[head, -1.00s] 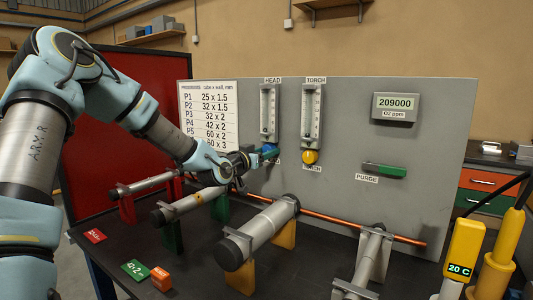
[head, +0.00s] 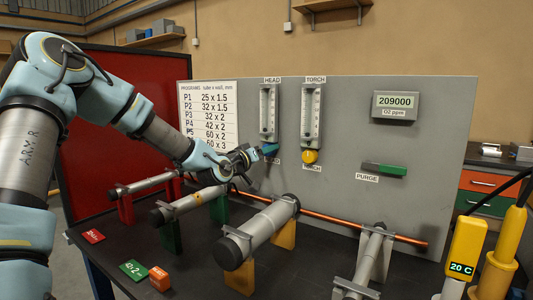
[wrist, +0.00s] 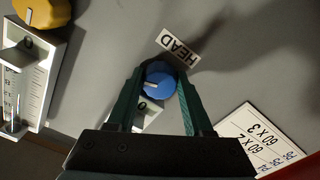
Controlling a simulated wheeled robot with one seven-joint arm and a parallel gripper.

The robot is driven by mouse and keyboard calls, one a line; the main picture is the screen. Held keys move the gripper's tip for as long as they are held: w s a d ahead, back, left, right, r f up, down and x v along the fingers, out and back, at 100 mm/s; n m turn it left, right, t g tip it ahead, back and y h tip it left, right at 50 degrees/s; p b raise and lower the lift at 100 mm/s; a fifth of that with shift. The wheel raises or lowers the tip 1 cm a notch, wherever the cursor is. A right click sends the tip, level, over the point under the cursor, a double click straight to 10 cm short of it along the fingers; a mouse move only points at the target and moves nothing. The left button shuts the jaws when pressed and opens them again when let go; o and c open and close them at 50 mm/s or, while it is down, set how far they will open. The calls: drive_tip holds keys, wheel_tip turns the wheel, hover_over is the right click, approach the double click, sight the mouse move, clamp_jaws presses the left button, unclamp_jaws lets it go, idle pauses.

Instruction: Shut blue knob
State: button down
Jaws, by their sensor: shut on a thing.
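The blue knob (wrist: 160,76) sits on the grey panel under the HEAD flow tube (head: 268,112). In the wrist view it lies between the two green fingers of my gripper (wrist: 159,82), which are shut on its sides. A white mark on the knob points to the lower left in that view. The HEAD label (wrist: 178,47) is just beyond the knob. In the head view my gripper (head: 262,153) reaches the panel, and the fingers and wrist hide part of the blue knob (head: 270,148).
The yellow knob (head: 310,156) under the TORCH tube (head: 312,112) is close on the right. A green PURGE lever (head: 392,170) and an O2 display (head: 395,105) reading 209000 are further right. Grey tube pieces (head: 256,235) on coloured stands and a copper tube (head: 350,224) lie below.

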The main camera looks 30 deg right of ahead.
idle(0.3)
drive_tip(key=shift+c, duration=1.5)
unclamp_jaws()
drive_tip(key=b+v, duration=0.2)
drive_tip(key=v, duration=0.8)
drive_tip(key=shift+s+a, duration=0.15)
drive_tip(key=shift+a, duration=0.25)
